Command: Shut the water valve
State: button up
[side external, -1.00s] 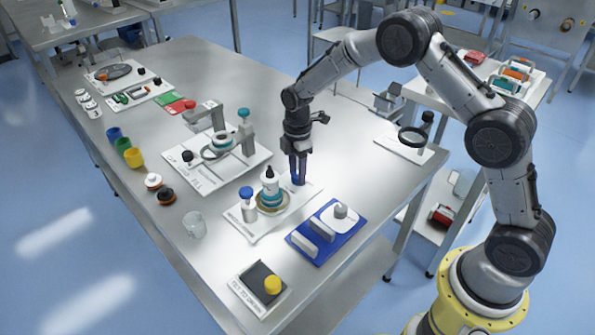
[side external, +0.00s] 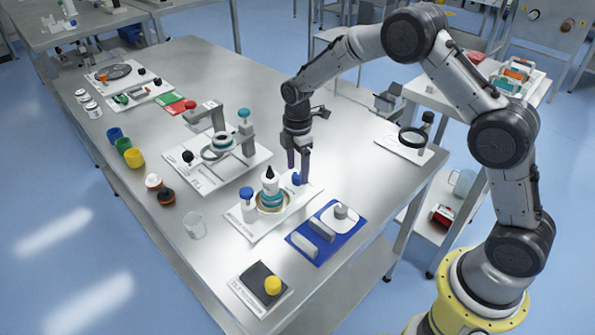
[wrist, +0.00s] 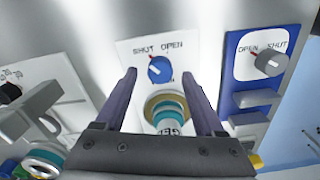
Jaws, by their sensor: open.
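A grey knob (wrist: 272,62) with OPEN and SHUT marks stands on a blue panel (wrist: 237,80). I read no water label on either.
A white fixture (side external: 215,160) lies behind left.

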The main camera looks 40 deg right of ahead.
notch_tip(320, 180, up, 12)
jog(key=shift+r, duration=0.15)
dwell(0.4)
notch_tip(320, 180, up, 10)
jog(key=r+t, duration=0.1)
jog(key=t, duration=0.1)
send_over(298, 175)
jog(key=s, duration=0.4)
jog(key=s+r+m+t, duration=0.2)
jog(key=s+r, duration=0.4)
jog(key=s, duration=0.3)
jog(key=s+f+m, duration=0.3)
jog(key=s+m, duration=0.3)
jog(key=s, duration=0.3)
jog(key=s+f+m+t, duration=0.1)
jog(key=s+f+m, duration=0.3)
jog(key=s+m, duration=0.3)
jog(key=s, duration=0.3)
jog(key=shift+s+d+f+t, duration=0.2)
jog(key=shift+s+d+t, duration=0.1)
jog(key=shift+d, duration=0.1)
